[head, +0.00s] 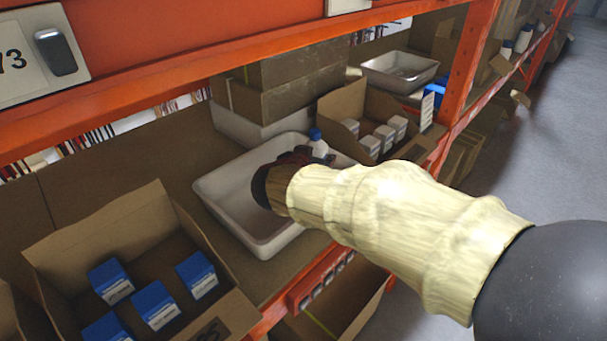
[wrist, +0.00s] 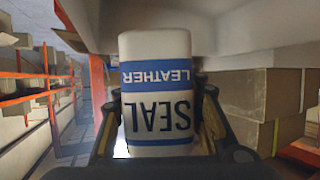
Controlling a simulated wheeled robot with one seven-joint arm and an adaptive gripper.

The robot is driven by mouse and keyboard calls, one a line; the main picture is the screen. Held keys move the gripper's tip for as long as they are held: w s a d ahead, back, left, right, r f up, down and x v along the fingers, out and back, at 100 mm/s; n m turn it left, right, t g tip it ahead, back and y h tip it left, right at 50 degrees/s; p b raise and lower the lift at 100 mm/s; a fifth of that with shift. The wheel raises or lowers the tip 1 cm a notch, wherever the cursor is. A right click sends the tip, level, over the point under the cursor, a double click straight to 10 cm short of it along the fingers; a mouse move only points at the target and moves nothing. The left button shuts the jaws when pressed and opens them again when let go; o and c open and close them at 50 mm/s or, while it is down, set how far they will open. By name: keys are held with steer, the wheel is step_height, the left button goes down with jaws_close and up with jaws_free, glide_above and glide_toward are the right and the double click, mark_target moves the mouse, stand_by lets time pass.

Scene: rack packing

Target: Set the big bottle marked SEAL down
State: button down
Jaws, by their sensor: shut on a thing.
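The big bottle marked SEAL (head: 319,147) is white with a blue cap. In the head view its top shows just beyond my gripper (head: 292,165), and its lower part is hidden. In the wrist view the bottle (wrist: 155,80) fills the middle, with SEAL and LEATHER printed upside down in that picture. My gripper's fingers (wrist: 158,125) are on both sides of it, shut on it. My gripper and the bottle are at a white tray (head: 222,188) on the shelf, by its back right part. I cannot tell whether the bottle's base touches the tray.
An open carton with blue-and-white boxes (head: 118,243) stands left of the tray. A carton with white boxes (head: 345,102) stands to its right. Brown boxes (head: 290,95) are stacked behind. An orange shelf beam (head: 200,62) runs above. The tray's left part looks empty.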

steer(key=w+a+f, duration=0.1)
steer(key=f, duration=0.1)
steer(key=w+a+f, duration=0.1)
steer(key=f, duration=0.1)
steer(key=w+a+f, duration=0.1)
steer(key=f, duration=0.1)
steer(key=shift+w+a+b, duration=0.1)
steer(key=shift+w+b, duration=0.25)
steer(key=shift+f, duration=1.4)
steer(key=shift+f, duration=0.15)
steer(key=c, duration=1.1)
jaws_free()
steer(key=shift+s+a+r, duration=0.15)
steer(key=shift+r, duration=0.05)
steer(key=v, duration=0.7)
